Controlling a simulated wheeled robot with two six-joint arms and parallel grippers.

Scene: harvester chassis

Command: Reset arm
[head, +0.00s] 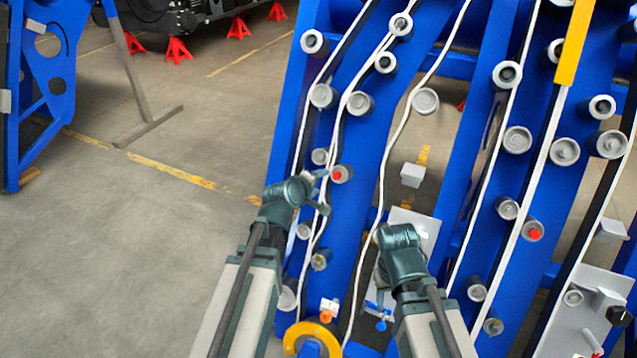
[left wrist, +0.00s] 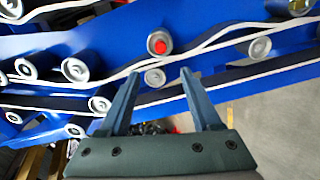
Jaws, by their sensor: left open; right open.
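My left gripper (head: 318,192) is in front of the blue chassis frame (head: 372,150), near a roller with a red centre (head: 341,174). In the left wrist view, its two fingers (left wrist: 160,74) are spread and hold nothing. A grey roller (left wrist: 155,77) shows between the fingertips, and the red-centred roller (left wrist: 158,43) shows just beyond them. I cannot tell whether the fingers touch the frame. My right gripper (head: 382,283) is lower and further right, in front of the frame; its fingers are mostly hidden by its wrist, and nothing is seen held in it.
Several grey rollers and white belts (head: 383,165) cover the frame. A yellow bar (head: 574,42) is at the upper right, and an orange ring (head: 312,336) is low between my arms. Open floor (head: 120,260) lies left. Red stands (head: 178,50) are at the back.

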